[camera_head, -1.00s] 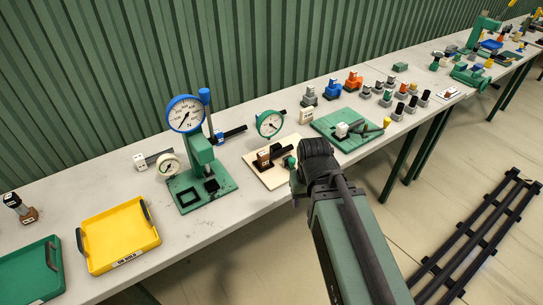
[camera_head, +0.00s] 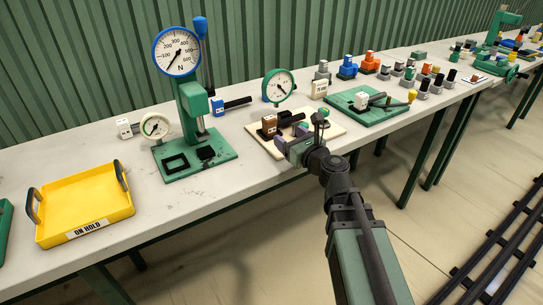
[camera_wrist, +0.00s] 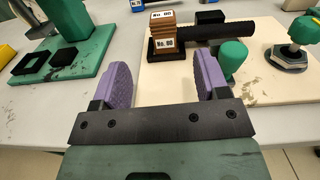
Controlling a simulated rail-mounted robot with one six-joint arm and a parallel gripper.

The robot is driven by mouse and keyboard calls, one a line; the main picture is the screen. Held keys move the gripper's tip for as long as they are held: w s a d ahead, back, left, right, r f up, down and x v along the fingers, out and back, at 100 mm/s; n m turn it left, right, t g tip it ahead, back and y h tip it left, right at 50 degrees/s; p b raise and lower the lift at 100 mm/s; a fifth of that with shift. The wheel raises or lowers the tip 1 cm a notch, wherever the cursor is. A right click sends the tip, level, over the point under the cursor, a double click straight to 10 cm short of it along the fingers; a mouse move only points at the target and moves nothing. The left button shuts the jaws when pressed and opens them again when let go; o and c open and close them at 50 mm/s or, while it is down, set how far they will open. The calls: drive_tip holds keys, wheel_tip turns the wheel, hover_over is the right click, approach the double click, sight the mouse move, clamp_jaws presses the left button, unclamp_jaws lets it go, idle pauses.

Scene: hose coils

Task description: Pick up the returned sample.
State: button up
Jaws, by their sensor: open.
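A brown block sample with a white label and a short black hose (camera_head: 270,125) sits on a cream board. In the wrist view its brown block (camera_wrist: 166,48) reads "No. 80", and its black hose (camera_wrist: 235,30) points right. My gripper (camera_head: 289,147) is at the board's near edge, in front of the sample. In the wrist view my gripper (camera_wrist: 163,78) shows two purple fingers spread apart with nothing between them. The brown block stands beyond the fingertips, between them in the picture. No mark readable here says which sample is the returned one.
A green press with a dial (camera_head: 190,100) stands left of the cream board (camera_head: 330,130). A yellow "ON HOLD" tray (camera_head: 85,207) is further left. A green board (camera_head: 385,112) with a white-block sample (camera_head: 362,101) is right. A blue-block sample (camera_head: 219,107) and a gauge (camera_head: 279,86) stand behind.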

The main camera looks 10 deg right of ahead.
sight(271, 119)
drive_tip(key=shift+w+d+m, duration=0.1)
drive_tip(key=shift+d+m, duration=0.1)
drive_tip(key=shift+m, duration=0.2)
drive_tip(key=shift+w+r+p, duration=0.1)
drive_tip(key=shift+r+p, duration=0.1)
drive_tip(key=shift+p, duration=0.1)
drive_tip(key=x, duration=1)
drive_tip(key=shift+w+a+r, duration=0.1)
drive_tip(key=shift+w+a, duration=0.15)
drive_tip(key=shift+w, duration=0.05)
drive_tip(key=shift+s, duration=0.1)
clamp_jaws()
drive_tip(key=shift+r, duration=0.1)
wheel_tip(271, 119, up, 20)
drive_tip(key=p, duration=2)
